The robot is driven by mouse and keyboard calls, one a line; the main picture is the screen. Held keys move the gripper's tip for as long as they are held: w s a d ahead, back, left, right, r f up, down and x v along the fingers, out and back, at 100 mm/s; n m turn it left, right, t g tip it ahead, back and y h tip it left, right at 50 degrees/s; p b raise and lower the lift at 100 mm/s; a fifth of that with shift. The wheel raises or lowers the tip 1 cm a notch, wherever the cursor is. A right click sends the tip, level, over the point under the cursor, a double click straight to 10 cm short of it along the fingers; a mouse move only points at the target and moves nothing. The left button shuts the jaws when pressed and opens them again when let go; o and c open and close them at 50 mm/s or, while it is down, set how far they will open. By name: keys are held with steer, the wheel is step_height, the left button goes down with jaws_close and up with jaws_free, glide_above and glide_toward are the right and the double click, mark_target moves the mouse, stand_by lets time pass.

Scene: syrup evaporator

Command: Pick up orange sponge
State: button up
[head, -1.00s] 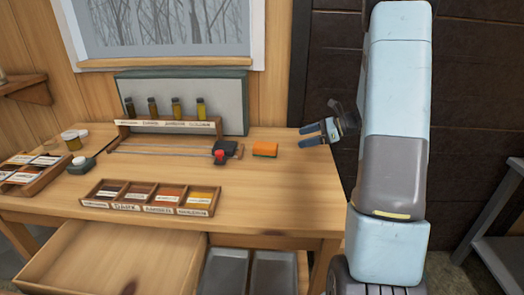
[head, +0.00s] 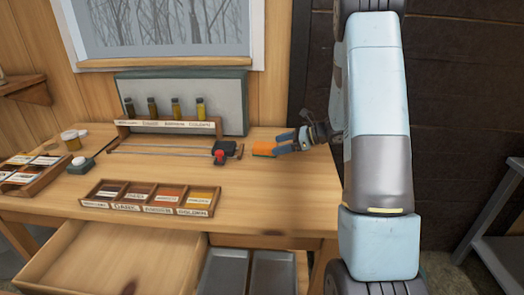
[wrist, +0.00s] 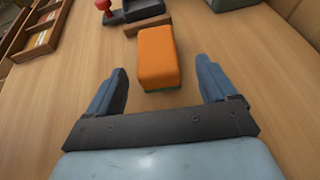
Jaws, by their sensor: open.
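The orange sponge (head: 263,149) lies on the wooden table near its right end. In the wrist view the sponge (wrist: 159,58) is an orange block with a thin green layer at its base. My gripper (head: 278,145) is at the sponge's right side in the head view, with its blue fingers pointing at it. In the wrist view my gripper (wrist: 162,80) is open, one finger to each side of the sponge's near end. Gaps show between the sponge and both fingers. Most of the sponge lies ahead of the fingertips.
A dark block with a red knob (head: 219,157) stands left of the sponge, by a wooden rack (head: 166,127) with several bottles. A divided tray (head: 150,209) with labelled compartments lies nearer the front. An open drawer (head: 110,265) juts out below. The tabletop's front right is clear.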

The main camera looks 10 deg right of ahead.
mark_target(274, 145)
steer(key=x, duration=0.4)
steer(key=c, duration=1.1)
steer(key=shift+o, duration=0.2)
steer(key=shift+r, duration=0.2)
